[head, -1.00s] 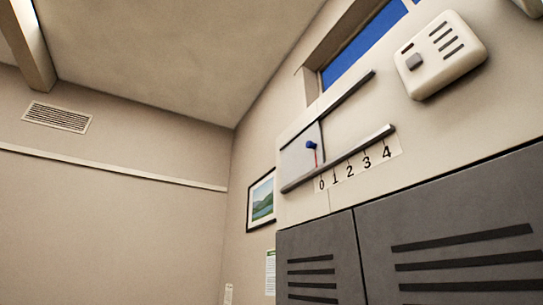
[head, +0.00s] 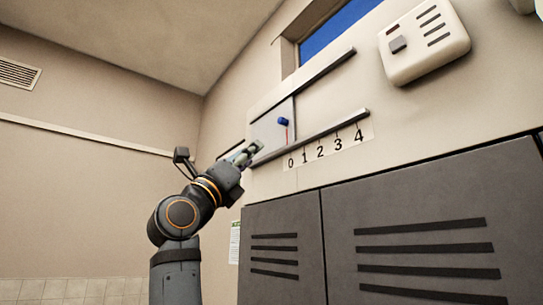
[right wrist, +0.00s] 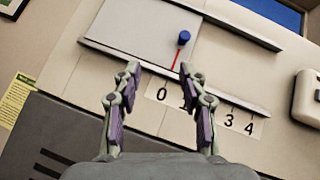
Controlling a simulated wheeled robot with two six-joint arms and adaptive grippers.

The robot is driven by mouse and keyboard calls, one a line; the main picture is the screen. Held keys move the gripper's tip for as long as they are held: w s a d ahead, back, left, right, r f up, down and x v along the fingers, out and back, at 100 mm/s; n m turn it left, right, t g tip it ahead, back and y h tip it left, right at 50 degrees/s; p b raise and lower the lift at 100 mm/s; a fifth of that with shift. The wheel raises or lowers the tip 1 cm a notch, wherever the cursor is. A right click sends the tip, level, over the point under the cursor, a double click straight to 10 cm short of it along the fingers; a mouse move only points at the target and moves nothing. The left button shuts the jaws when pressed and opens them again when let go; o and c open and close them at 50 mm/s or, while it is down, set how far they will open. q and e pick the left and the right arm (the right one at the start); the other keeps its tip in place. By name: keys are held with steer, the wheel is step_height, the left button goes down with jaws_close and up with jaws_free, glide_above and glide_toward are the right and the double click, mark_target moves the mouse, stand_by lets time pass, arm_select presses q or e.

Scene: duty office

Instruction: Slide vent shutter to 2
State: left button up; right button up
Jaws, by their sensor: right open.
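The vent shutter (head: 265,127) is a pale plate between two dark slanting rails, with a blue knob (head: 283,121) and a red pointer line below it. The number scale (head: 327,146) under the lower rail reads 0 to 4. The red line stands near 0. In the right wrist view the shutter (right wrist: 135,28) and blue knob (right wrist: 184,38) lie beyond my fingertips. My right gripper (right wrist: 156,72) is open and empty, below and left of the knob, apart from it. In the head view my right gripper (head: 243,152) is near the shutter's lower left. My left gripper is out of view.
Grey lockers (head: 420,230) with slots stand below the scale. A white wall box (head: 425,42) is at upper right, and a blue window (head: 335,30) is above the rails. A notice (head: 235,243) hangs left of the lockers.

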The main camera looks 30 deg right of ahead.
steer(key=m+g, duration=0.1)
steer(key=m, duration=0.1)
glide_toward(280, 122)
steer(key=p+x, duration=0.4)
steer(key=x, duration=0.1)
steer(key=p+x, duration=0.2)
steer(key=x, duration=0.1)
steer(key=shift+s, duration=0.25)
steer(key=shift+w+d+r+p, duration=0.1)
steer(key=shift+w+d+p, duration=0.2)
steer(key=shift+p, duration=0.05)
steer(key=shift+w+a, duration=0.1)
jaws_close()
